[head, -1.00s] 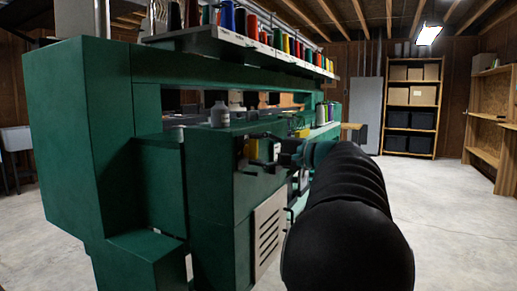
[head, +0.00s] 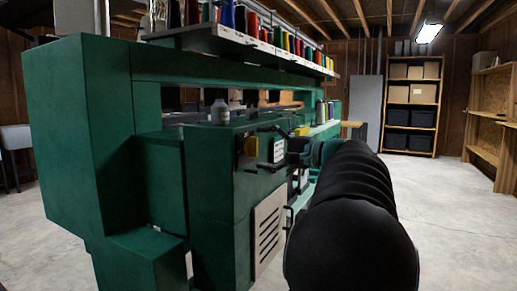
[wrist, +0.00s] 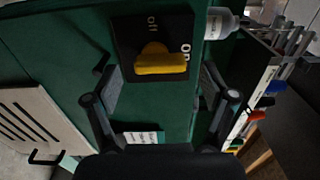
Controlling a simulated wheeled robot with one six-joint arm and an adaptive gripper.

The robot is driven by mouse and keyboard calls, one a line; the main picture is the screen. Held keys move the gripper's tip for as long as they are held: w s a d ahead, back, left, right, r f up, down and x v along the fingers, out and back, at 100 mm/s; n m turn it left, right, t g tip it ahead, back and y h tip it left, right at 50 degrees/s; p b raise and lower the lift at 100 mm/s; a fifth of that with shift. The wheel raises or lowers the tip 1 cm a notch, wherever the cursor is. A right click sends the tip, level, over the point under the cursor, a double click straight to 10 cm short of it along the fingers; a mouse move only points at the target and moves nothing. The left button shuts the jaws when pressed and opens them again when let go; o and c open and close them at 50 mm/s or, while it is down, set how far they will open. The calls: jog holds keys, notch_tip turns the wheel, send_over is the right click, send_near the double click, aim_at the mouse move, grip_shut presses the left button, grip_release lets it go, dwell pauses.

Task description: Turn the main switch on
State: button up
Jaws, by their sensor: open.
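The main switch is a yellow handle on a black plate marked "off" and "on". In the wrist view the handle (wrist: 160,64) lies across the plate (wrist: 125,35), its right end just below "on" and "off" above it. In the head view the switch (head: 250,146) shows small on the green machine's end panel. My gripper (wrist: 157,76) is open, one finger left and one right of the handle, with gaps on both sides. In the head view my gripper (head: 258,150) is in front of the switch. Whether the fingertips reach past the handle is unclear.
The green machine (head: 160,190) fills the left and middle, with thread spools along its top rack (head: 255,42). A grey bottle (head: 220,112) stands on the ledge above the switch. A slotted vent (head: 268,228) is below. The concrete floor (head: 450,210) at right is clear.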

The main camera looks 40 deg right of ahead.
jog(key=v, duration=1)
jog(key=shift+s, duration=0.1)
jog(key=w+a+f+n+g, duration=0.2)
jog(key=a+f+g, duration=0.2)
jog(key=a+f, duration=0.55)
jog(key=w+a+f+n+g, duration=0.15)
jog(key=a+f+g, duration=0.4)
jog(key=a, duration=0.65)
jog(key=s+a+f+n+g+h, duration=0.1)
jog(key=s+a+f+n+h, duration=0.6)
jog(key=s+a+f+n, duration=0.3)
jog(key=shift+s+a+f+p, duration=0.3)
jog(key=shift+s+a+f, duration=1.65)
jog(key=shift+a+f, duration=0.55)
jog(key=shift+a+r+g, duration=0.15)
jog(key=shift+g, duration=0.1)
